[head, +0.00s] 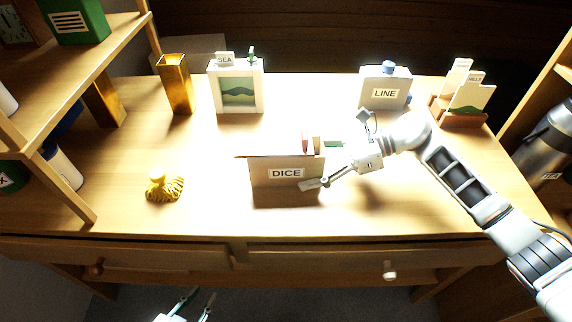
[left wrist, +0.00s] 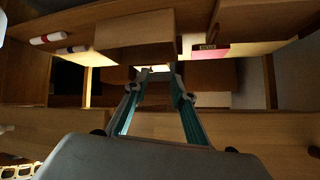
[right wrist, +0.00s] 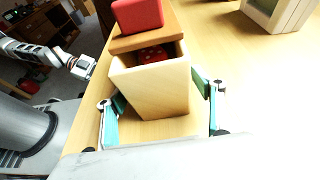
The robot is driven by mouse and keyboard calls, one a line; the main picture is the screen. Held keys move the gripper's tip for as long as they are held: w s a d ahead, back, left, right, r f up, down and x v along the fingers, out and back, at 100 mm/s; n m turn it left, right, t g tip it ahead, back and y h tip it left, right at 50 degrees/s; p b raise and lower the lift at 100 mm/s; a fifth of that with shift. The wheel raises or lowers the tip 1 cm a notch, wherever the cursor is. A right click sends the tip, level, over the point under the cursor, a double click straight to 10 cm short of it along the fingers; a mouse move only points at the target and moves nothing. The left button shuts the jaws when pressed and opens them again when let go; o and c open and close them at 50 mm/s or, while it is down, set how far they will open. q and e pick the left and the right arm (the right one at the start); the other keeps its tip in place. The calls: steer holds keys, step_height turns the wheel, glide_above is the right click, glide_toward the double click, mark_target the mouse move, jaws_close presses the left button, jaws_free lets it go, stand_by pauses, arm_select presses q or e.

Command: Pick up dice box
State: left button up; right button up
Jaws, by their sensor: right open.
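The dice box (head: 287,185) is a wooden box labelled DICE, upright near the middle of the desk. In the right wrist view the dice box (right wrist: 160,92) shows its open top with a red die (right wrist: 152,54) inside and a red block (right wrist: 137,15) above its far end. My right gripper (head: 322,162) is at the box's right end. In the right wrist view my right gripper (right wrist: 163,90) is open, its fingers on either side of the box; contact cannot be told. My left gripper (head: 197,300) is open and empty, low in front of the desk.
A yellow tasselled object (head: 164,187) lies left of the box. Behind stand a gold vase (head: 175,84), a SEA frame (head: 237,92), a LINE box (head: 385,88) and a card holder (head: 462,108). Shelves flank the desk (head: 215,190); a flask (head: 545,140) stands right. The desk front is clear.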

steer(key=c, duration=1.4)
steer(key=shift+c, duration=0.5)
steer(key=shift+r, duration=0.1)
steer(key=shift+r, duration=0.6)
step_height(320, 180, up, 19)
steer(key=p, duration=0.1)
steer(key=shift+p, duration=0.4)
steer(key=shift+f, duration=0.15)
